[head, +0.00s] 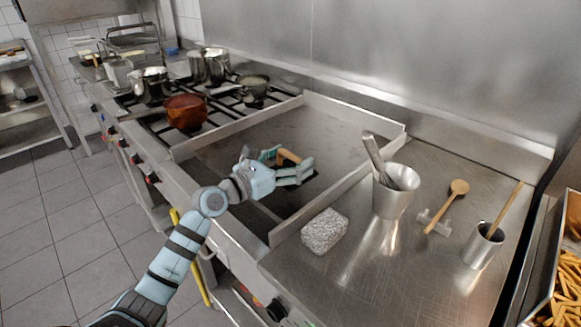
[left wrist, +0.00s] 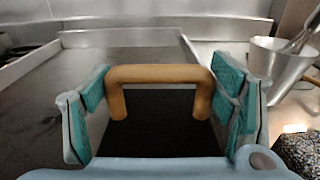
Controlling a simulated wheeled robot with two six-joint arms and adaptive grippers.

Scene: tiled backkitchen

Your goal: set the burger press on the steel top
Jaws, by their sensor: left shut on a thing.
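My left gripper (head: 298,170) is over the flat griddle (head: 330,132) in the head view, shut on the burger press. The press has a wooden handle (head: 289,156) and a black plate (head: 312,186), mostly hidden behind my gripper. In the left wrist view, the arched wooden handle (left wrist: 160,74) stands between my teal finger pads (left wrist: 160,95), with the black plate (left wrist: 160,132) below. Whether the plate touches the griddle is unclear. The steel top (head: 400,270) lies right of the griddle, past a raised metal rim. My right gripper is out of view.
On the steel top are a grey speckled block (head: 325,231), a metal pot with utensils (head: 392,197), a wooden spoon (head: 446,207) on a rest and a small metal cup (head: 482,245). Fries (head: 566,290) lie far right. Front middle of the top is bare. Pots stand on burners left.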

